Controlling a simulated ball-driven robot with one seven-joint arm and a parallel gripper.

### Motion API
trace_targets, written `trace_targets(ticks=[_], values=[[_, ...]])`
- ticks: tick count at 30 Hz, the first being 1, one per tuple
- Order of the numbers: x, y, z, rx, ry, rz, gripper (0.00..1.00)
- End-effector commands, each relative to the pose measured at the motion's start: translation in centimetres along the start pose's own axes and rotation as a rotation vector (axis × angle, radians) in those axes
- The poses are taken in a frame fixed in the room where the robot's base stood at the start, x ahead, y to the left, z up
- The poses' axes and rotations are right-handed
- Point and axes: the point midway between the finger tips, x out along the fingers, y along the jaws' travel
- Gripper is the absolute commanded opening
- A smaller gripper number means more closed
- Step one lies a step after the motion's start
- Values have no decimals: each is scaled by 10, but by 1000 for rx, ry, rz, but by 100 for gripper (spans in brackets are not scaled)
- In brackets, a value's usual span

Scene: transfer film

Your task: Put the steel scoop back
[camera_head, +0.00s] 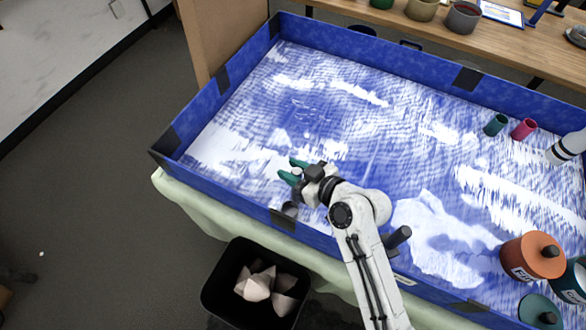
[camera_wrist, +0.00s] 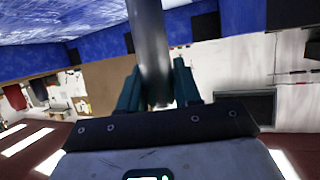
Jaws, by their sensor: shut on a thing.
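My gripper (camera_head: 286,170) is over the near left part of the blue-walled tray (camera_head: 222,193), its green fingers pointing left. In the wrist view my gripper (camera_wrist: 158,85) is shut on a grey metal cylinder, which I take to be the steel scoop (camera_wrist: 149,40). The scoop runs up between the fingers and past the top of the picture. In the head view a small grey rounded end (camera_head: 290,210) shows below the gripper by the tray's near wall; it looks like part of the scoop. The rest is hidden by the gripper.
An orange-lidded jar (camera_head: 533,256) and teal jars are at the lower right. A black bin (camera_head: 222,292) with pale scraps stands below the near wall. A wooden bench (camera_head: 545,62) runs behind.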

Motion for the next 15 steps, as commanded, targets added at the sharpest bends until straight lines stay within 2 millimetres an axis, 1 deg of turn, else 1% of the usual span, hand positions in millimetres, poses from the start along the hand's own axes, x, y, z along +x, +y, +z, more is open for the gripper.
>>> trace_targets(ticks=[3,4,11,15], values=[[2,0,4,0,1,0,0],[1,0,2,0,0,0,36],[1,0,2,0,0,0,58],[1,0,2,0,0,0,58]])
